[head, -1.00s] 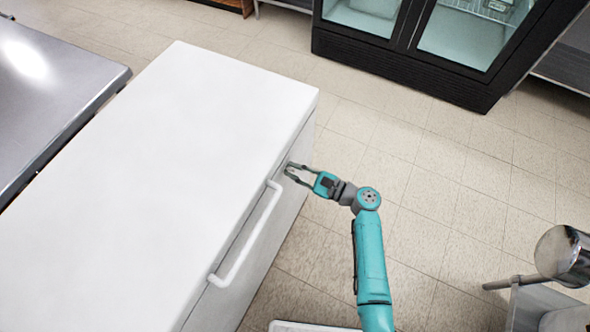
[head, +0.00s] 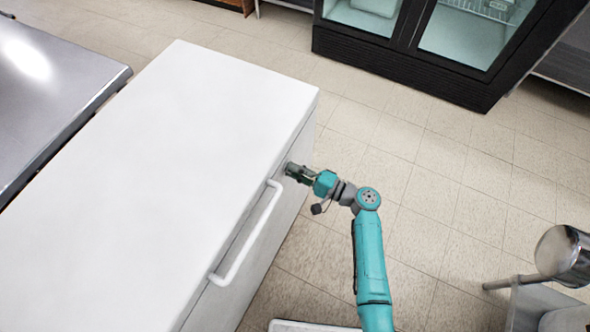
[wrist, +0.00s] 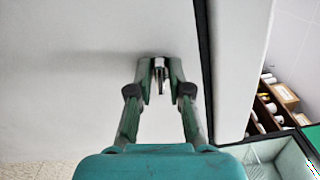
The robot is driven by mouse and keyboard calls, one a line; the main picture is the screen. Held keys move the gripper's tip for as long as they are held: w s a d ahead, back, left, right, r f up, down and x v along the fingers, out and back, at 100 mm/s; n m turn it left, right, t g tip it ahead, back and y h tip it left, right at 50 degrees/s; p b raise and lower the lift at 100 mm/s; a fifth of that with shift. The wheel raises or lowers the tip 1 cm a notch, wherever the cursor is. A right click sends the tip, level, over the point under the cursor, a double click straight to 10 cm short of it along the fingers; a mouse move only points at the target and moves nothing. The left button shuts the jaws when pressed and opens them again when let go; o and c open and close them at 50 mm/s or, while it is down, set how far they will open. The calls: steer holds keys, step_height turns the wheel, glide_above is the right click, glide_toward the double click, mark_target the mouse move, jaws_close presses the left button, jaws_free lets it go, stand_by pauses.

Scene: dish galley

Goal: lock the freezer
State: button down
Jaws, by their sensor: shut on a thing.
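The freezer (head: 150,150) is a white chest with its lid down and a long white bar handle (head: 247,235) on its front. My gripper (head: 292,170) is at the freezer's front face, just beyond the far end of the handle. In the wrist view my gripper (wrist: 159,68) has its two fingers shut on a small metal key (wrist: 159,75) at the front face. The key's far end meets the white face, where the fingers partly hide the lock. In the head view the gripper hides the key.
A steel table (head: 50,95) stands to the left of the freezer. A black glass-door cooler (head: 400,60) stands at the back. A metal pan (head: 565,255) sits at the right. The tiled floor (head: 450,190) between is clear.

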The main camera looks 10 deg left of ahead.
steer(key=shift+f+n, duration=0.1)
steer(key=shift+n, duration=1.2)
steer(key=c, duration=1.2)
jaws_free()
steer(key=shift+c, duration=0.2)
steer(key=v, duration=1.2)
